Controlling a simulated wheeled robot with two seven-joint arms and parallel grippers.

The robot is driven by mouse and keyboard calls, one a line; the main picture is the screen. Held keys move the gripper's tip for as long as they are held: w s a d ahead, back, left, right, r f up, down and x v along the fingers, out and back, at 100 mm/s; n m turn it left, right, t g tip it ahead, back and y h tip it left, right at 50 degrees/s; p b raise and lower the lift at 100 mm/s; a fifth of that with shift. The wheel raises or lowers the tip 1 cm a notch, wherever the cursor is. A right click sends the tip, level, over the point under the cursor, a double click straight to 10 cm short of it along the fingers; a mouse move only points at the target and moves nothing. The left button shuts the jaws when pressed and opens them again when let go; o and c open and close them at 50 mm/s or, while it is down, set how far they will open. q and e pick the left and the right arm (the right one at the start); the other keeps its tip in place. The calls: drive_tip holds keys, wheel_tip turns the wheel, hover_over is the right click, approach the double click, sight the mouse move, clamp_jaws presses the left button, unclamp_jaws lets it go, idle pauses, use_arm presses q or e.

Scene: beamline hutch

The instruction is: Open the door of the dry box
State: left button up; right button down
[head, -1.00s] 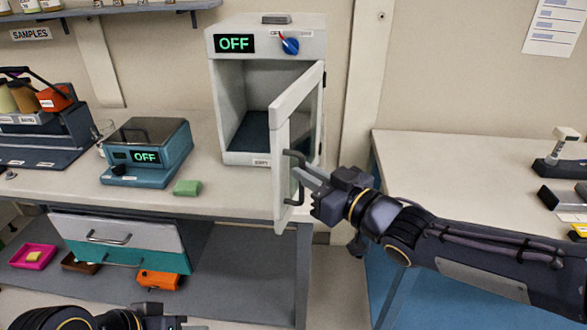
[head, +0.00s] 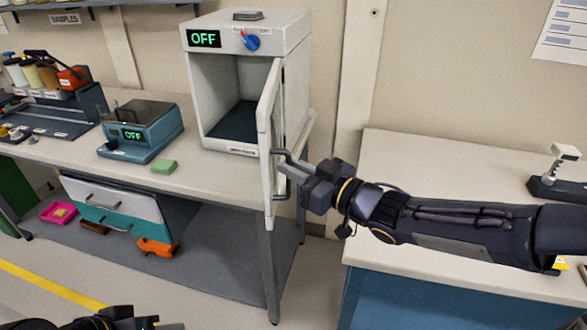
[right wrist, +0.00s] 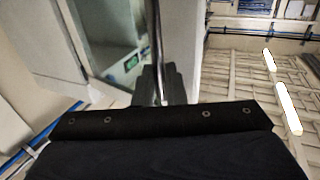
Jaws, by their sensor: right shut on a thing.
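The dry box (head: 296,50) is a white cabinet on the bench, with a green OFF display (head: 204,39) and a blue knob (head: 251,43) on its top front. Its door (head: 267,160) stands swung open on the right side, seen nearly edge-on, and the dark inside shows empty. My right gripper (head: 284,166) is shut on the door's dark bar handle (head: 283,195). In the right wrist view the gripper (right wrist: 160,88) is dark against the door, and its grip is partly hidden. My left gripper (head: 165,327) shows only in part at the bottom edge.
A teal device (head: 140,133) with an OFF display and a green block (head: 164,167) are on the bench, left of the box. Drawers (head: 115,209) hang below. A second bench (head: 430,185) stands right, under my right arm. Floor shows between the benches.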

drive_tip(key=shift+w+d+r, duration=0.1)
drive_tip(key=shift+w+d, duration=0.35)
drive_tip(key=shift+w, duration=0.05)
drive_tip(key=c, duration=1.8)
unclamp_jaws()
drive_tip(key=shift+w, duration=0.1)
drive_tip(key=o, duration=0.3)
drive_tip(key=shift+w+a+f, duration=0.15)
drive_tip(key=shift+w+f, duration=0.1)
drive_tip(key=shift+w, duration=0.05)
drive_tip(key=shift+s+a+p+v, duration=0.1)
drive_tip(key=shift+s+p+v, duration=0.05)
drive_tip(key=shift+v, duration=1.85)
drive_tip(key=shift+s+a+p+v, duration=0.1)
drive_tip(key=shift+p+v, duration=0.05)
drive_tip(key=shift+v, duration=1.85)
drive_tip(key=shift+d+r, duration=0.1)
drive_tip(key=shift+r, duration=0.05)
